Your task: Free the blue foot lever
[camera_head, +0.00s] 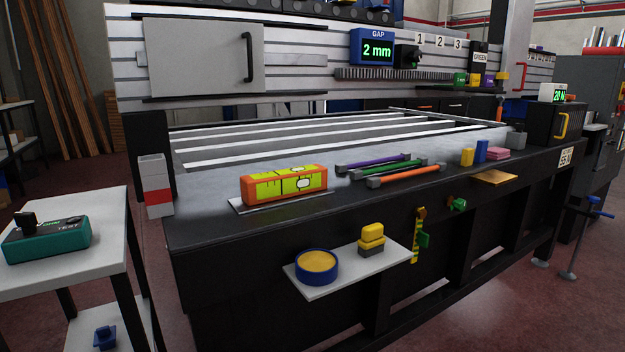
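No part is plainly a blue foot lever, and I cannot tell which blue part it is. At the right, a thin dark floor stand (573,242) carries a blue handle-like piece (599,213) near its top. At the lower left, a small blue part (105,337) sits on the lower shelf of the white side table; its shape is too small to tell. Neither of my grippers is in view.
The black-framed grid table (215,240) fills the middle. An orange-and-yellow level (284,185) and several coloured bars lie on its near edge. A white shelf (325,288) juts out in front. The white side table (105,215) stands left. Red floor is open between them.

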